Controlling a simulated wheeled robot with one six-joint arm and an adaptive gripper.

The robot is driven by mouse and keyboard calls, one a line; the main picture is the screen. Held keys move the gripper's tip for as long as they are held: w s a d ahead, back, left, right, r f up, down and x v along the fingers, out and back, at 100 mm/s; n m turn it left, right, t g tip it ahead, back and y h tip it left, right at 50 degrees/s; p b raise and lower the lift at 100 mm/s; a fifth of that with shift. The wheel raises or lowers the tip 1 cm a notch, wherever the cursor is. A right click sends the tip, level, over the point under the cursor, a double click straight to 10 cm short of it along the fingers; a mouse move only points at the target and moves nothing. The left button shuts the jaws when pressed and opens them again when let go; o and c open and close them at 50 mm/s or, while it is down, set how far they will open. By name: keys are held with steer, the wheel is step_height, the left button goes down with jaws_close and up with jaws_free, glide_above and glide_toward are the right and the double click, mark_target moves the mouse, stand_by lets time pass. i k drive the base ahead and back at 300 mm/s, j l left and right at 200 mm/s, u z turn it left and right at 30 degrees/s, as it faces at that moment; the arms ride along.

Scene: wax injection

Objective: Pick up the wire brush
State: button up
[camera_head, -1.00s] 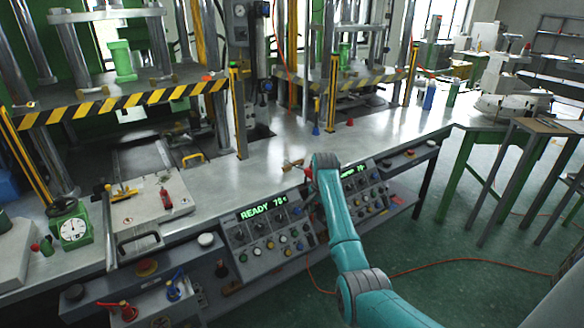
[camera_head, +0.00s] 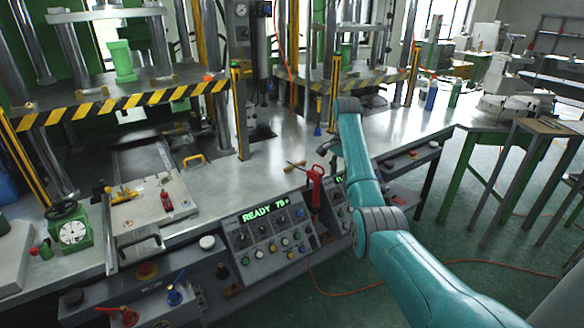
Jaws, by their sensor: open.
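A small brown wooden-handled tool (camera_head: 295,166) lies on the metal bench top close to its front edge, left of my arm. It may be the wire brush, but it is too small to be sure. My teal arm reaches over the bench to its right. My gripper (camera_head: 329,148) shows as a small dark shape left of the upper arm link, mostly hidden by that link. It is open, with nothing seen in it, and is apart from the tool, to its right.
A red tool (camera_head: 316,182) stands upright at the bench front, between the tool and my arm. Control panels with a green display (camera_head: 263,210) are below. Striped press platforms (camera_head: 120,100) stand behind. The bench top (camera_head: 385,128) right of my arm is largely clear.

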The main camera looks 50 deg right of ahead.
mark_target(287, 170)
steer(key=i+l, duration=0.2)
steer(key=i, duration=0.3)
steer(key=i+l, duration=0.2)
steer(key=i, duration=0.25)
steer(key=i+l, duration=0.1)
